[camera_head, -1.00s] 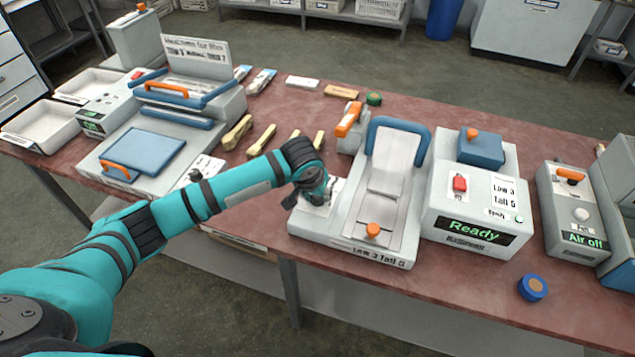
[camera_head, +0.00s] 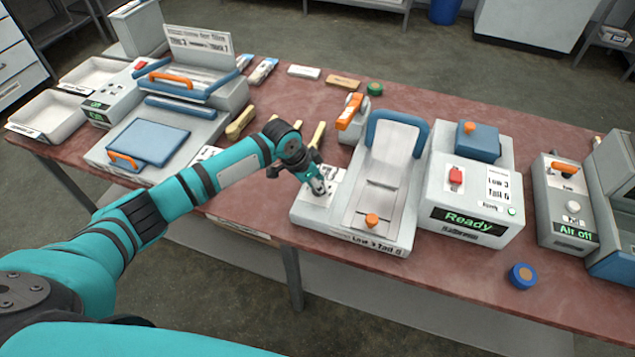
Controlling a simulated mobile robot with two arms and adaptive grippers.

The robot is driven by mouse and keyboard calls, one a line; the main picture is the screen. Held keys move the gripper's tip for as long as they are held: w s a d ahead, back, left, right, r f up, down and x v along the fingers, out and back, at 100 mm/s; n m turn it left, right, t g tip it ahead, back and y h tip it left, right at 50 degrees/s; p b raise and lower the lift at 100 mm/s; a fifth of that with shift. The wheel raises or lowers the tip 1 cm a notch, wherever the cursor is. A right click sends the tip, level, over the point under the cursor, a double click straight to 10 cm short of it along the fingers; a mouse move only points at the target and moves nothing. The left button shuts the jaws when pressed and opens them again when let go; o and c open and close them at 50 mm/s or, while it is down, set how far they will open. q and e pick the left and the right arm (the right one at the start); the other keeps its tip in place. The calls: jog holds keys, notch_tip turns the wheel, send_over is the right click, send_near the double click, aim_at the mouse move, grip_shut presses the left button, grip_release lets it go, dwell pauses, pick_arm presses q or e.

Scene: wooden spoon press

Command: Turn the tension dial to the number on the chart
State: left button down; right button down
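My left gripper (camera_head: 318,187) comes in from the left and points down over the white panel (camera_head: 325,201) on the left side of the grey press (camera_head: 372,210). Its fingers are small and partly hidden, so I cannot tell whether they are open or shut. No dial shows clearly; one may be hidden under the gripper. A chart card (camera_head: 500,184) on the box beside the press reads about "Low 3, Tall 6". A similar label (camera_head: 365,240) is on the front of the press. The box's display (camera_head: 470,222) reads "Ready". My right gripper is not in view.
A blue-handled sealer (camera_head: 190,90) with a raised sign (camera_head: 198,42) stands at the left. Wooden spoon blanks (camera_head: 241,123) lie behind my arm. An orange-handled clamp (camera_head: 352,112) stands behind the press. A blue round piece (camera_head: 522,276) lies at the right front, with bare table around it.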

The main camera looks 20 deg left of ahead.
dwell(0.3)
pick_arm(q)
jog(key=c, duration=1)
grip_release()
jog(key=v, duration=1.2)
jog(key=shift+r, duration=0.1)
